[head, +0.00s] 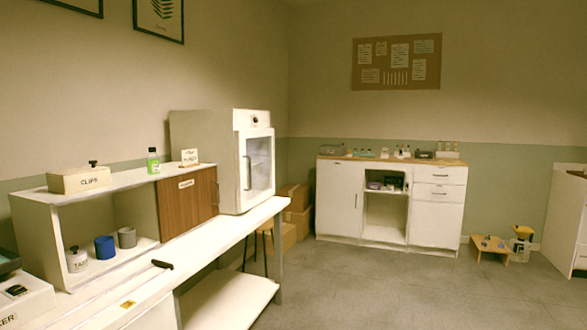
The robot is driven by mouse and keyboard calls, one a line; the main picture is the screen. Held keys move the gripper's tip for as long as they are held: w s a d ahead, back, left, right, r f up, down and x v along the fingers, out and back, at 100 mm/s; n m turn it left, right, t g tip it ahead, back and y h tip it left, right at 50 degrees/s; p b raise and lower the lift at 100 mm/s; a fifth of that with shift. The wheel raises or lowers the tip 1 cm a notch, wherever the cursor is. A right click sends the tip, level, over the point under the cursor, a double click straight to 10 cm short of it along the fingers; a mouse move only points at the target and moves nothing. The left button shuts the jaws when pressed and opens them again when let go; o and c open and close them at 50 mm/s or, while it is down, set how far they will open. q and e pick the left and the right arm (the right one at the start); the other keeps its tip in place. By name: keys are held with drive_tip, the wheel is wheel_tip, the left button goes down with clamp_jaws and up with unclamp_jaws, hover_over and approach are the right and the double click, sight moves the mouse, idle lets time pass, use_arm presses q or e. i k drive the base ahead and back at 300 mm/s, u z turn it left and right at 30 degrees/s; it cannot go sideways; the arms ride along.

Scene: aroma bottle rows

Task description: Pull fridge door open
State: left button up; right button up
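The small white fridge (205,148) stands at the far end of the long white bench on the left in the head view. Its door (260,160) has a white frame around a glass pane and faces right. The door looks closed against the body. A dark vertical handle (248,173) runs along the door's near side. What is inside the fridge is too dim and small to tell. Neither of my grippers shows in the head view.
A shelf unit (130,184) with a brown wooden door, a green bottle (153,161) and cups sits on the bench (222,232) before the fridge. Cardboard boxes (296,205) stand behind the bench. A white cabinet (339,198) lines the back wall. The grey floor (400,287) is mostly clear.

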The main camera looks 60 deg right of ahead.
sight(243, 204)
drive_tip(key=z, duration=1.5)
